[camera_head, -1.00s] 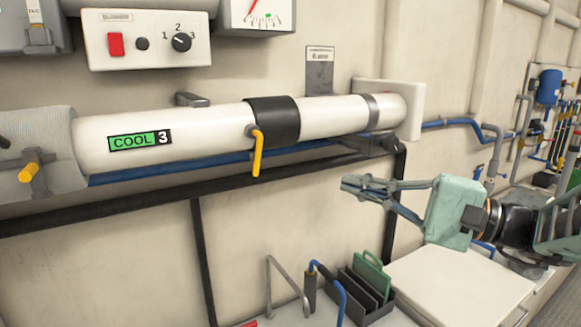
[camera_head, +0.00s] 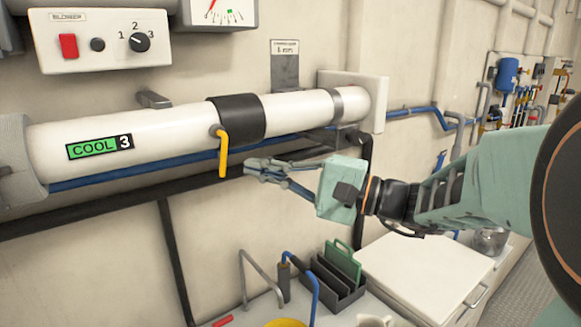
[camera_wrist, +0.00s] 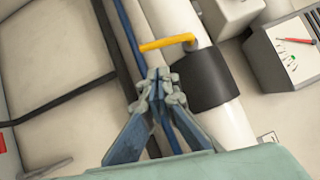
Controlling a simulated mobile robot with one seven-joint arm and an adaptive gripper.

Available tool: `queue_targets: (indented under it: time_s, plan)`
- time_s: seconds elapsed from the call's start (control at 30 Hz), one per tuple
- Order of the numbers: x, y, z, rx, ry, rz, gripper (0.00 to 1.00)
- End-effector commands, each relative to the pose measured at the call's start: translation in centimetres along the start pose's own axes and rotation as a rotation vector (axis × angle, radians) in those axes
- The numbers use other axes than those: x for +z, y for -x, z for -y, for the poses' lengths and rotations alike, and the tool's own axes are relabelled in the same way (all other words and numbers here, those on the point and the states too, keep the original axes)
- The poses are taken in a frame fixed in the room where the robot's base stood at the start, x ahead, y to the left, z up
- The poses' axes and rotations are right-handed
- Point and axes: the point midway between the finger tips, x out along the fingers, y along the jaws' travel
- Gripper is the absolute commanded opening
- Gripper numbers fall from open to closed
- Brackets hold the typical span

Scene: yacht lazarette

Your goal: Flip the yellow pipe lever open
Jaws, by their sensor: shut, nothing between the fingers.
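The yellow lever (camera_head: 223,153) hangs down from the black collar (camera_head: 238,118) on the white pipe marked COOL 3 (camera_head: 160,134). My gripper (camera_head: 248,169) is shut and empty, just to the right of the lever's lower end in the head view, its fingers pointing left. In the wrist view the yellow lever (camera_wrist: 168,42) lies across the picture beyond my fingertips (camera_wrist: 158,75), beside the black collar (camera_wrist: 202,80). A small gap seems to show between the fingertips and the lever; contact is not clear.
A blue pipe (camera_head: 130,172) and a black rail (camera_head: 100,209) run below the white pipe. A control box (camera_head: 100,40) and a gauge (camera_head: 219,13) are on the wall above. A counter below holds a dark rack (camera_head: 332,278) and a white lidded box (camera_head: 424,262).

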Motion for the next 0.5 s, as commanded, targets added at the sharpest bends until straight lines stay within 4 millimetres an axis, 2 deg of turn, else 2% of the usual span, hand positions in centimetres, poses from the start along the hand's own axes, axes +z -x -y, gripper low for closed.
queue_targets:
  time_s: [0.03,0.2,0.5]
  plan:
    - [0.8,-0.6,0.2,0.001,0.000,0.003,0.00]
    - [1.7,-1.6,0.1,0.000,0.001,0.001,0.00]
    - [1.9,-1.8,0.0,0.001,0.001,0.000,0.00]
